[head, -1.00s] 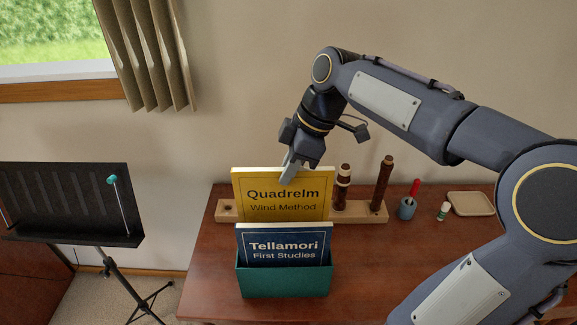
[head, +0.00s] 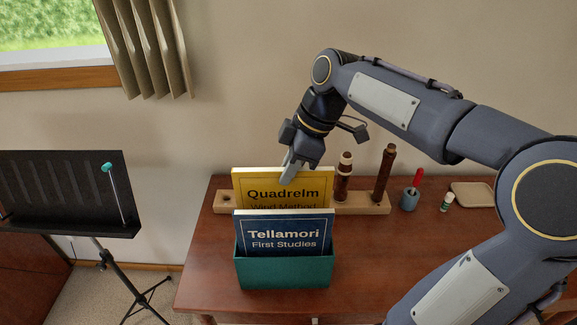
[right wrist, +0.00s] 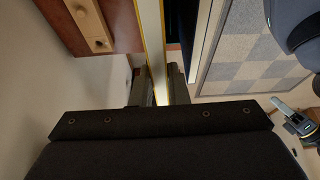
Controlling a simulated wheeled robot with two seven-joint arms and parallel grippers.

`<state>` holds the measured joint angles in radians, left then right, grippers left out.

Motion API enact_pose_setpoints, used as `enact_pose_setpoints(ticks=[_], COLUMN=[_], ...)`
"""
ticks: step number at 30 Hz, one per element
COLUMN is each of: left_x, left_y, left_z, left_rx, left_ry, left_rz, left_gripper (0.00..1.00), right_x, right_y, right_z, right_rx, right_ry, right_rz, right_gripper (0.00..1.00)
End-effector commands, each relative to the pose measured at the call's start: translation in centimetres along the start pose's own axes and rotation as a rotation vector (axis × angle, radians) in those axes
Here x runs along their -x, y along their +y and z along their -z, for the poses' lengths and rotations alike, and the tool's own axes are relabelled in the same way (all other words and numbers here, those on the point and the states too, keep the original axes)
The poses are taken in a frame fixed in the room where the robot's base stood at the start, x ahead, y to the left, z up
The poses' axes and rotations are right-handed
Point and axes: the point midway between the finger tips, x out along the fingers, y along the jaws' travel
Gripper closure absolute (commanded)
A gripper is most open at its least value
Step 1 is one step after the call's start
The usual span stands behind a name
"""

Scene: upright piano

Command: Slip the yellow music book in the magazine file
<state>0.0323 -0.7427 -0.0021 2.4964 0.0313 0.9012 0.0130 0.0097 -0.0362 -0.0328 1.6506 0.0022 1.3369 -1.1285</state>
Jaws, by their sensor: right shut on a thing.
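The yellow music book "Quadrelm" (head: 255,181) stands upright behind the blue book "Tellamori" (head: 285,222). My right gripper (head: 289,173) is shut on the yellow book's top edge. In the right wrist view the book (right wrist: 149,35) runs as a pale, yellow-edged strip down between the fingers (right wrist: 160,85). The teal magazine file (head: 284,272) stands on the desk with the blue book in it. The blue book hides the yellow book's lower part, so I cannot tell how deep it is in the file.
A wooden stand (head: 365,205) with dark instrument joints (head: 384,175) is behind the books. A cup (head: 409,200), a small bottle (head: 446,202) and a tray (head: 474,194) are right of it. A music stand (head: 65,190) is at left. The desk's front right is partly behind my arm.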

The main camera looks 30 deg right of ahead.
Motion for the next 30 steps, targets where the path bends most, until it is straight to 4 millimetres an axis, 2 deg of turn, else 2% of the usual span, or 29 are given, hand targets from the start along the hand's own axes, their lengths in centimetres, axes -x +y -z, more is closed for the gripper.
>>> enact_pose_setpoints(ticks=[30], left_x=[-2.9], left_y=[-1.3], left_z=[-1.5], left_rx=[0.000], left_ry=[0.000], left_rz=[0.000], left_gripper=[0.64], right_x=[-3.9], right_y=[0.0], right_z=[-1.6], right_rx=[0.000], right_ry=[0.001], right_rz=[-0.001], right_gripper=[1.00])
